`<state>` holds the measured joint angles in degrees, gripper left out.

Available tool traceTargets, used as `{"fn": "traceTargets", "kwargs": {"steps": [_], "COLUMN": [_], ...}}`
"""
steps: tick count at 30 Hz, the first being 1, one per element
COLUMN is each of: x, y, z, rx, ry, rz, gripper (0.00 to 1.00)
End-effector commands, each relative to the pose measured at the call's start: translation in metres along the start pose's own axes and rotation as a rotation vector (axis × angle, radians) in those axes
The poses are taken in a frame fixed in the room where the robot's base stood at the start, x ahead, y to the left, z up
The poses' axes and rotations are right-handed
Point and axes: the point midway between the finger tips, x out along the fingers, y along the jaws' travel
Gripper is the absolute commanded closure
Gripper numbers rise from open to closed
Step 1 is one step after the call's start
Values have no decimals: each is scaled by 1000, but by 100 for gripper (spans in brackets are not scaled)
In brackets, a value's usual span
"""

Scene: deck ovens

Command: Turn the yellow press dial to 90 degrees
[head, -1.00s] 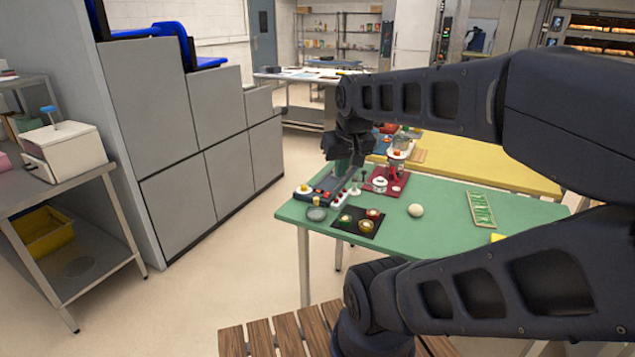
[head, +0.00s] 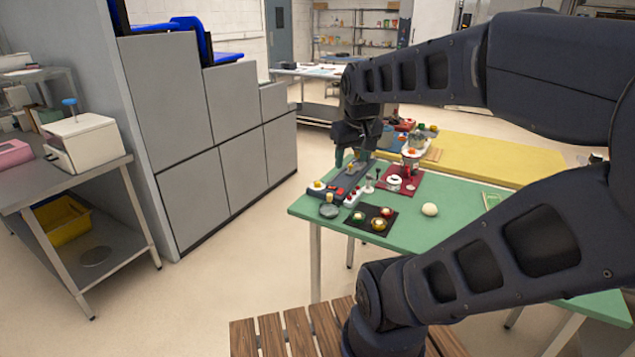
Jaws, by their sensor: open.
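On the green table (head: 455,203) a black board (head: 353,222) carries several small round dials. One looks yellowish (head: 378,224), near the board's front; at this size I cannot tell whether it is the press dial or where it points. A dark panel (head: 345,184) behind it also carries a yellow-orange knob (head: 317,184) at its left end. My gripper (head: 350,159) hangs above the back of this panel, open, with two teal fingertips apart and nothing seen between them. It is behind the black board and apart from the yellowish dial.
A red base (head: 409,186) with a press-like device stands right of the panel. A pale ball (head: 429,209) lies on the table, with clear green surface around it. A grey dish (head: 329,211) sits at the left edge. A yellow table (head: 490,160) stands behind.

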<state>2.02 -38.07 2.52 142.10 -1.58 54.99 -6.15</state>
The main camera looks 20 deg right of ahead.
Motion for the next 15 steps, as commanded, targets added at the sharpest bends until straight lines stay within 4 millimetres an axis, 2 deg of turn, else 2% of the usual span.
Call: {"fn": "traceTargets", "kwargs": {"steps": [8, 15], "x": [18, 45], "y": [8, 14], "z": [-66, -122], "rx": [-265, -500], "ry": [-92, -167], "rz": [54, 63], "gripper": [48, 48]}}
